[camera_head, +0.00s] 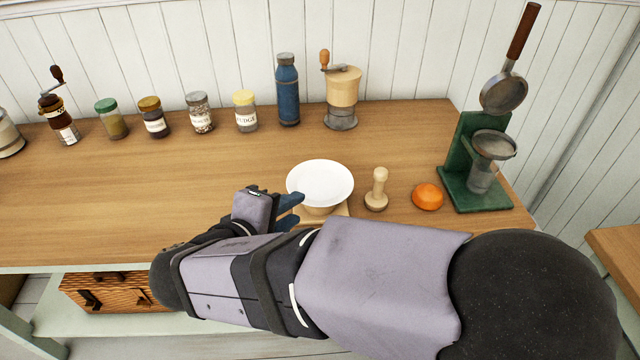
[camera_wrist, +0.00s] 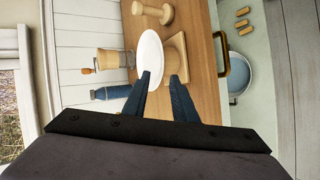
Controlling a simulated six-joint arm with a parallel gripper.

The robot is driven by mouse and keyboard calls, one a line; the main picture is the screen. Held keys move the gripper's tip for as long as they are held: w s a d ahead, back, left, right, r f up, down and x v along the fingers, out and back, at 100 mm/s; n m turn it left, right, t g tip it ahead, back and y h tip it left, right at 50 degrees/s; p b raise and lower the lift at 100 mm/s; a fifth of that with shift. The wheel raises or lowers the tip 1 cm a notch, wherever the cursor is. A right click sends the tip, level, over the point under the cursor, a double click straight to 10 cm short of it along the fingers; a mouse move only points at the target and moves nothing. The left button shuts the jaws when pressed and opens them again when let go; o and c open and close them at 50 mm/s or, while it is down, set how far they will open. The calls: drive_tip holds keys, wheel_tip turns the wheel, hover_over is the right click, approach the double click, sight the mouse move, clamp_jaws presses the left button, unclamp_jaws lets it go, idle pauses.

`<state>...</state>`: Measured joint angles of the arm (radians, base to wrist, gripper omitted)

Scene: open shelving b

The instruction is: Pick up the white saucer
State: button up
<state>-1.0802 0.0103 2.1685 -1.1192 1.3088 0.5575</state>
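The white saucer (camera_head: 320,182) lies flat on top of a wooden stand (camera_head: 339,212) near the counter's front edge. My gripper (camera_head: 290,209) is at the saucer's left front side in the head view, with blue fingers. In the wrist view, the saucer (camera_wrist: 149,50) appears as a tall oval and the stand (camera_wrist: 177,58) shows beside it. My gripper (camera_wrist: 162,76) is open there, its fingertips apart on either side of the saucer's right edge as pictured. I cannot tell whether a finger touches the saucer. Nothing is held.
A wooden tamper (camera_head: 377,190), an orange (camera_head: 428,196) and a green stand with a strainer (camera_head: 478,165) are to the right. A grinder (camera_head: 343,97), blue bottle (camera_head: 287,88) and several jars line the wall. The counter's left middle (camera_head: 130,190) is clear.

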sight(306, 202)
drive_tip(key=shift+x, duration=2.6)
clamp_jaws()
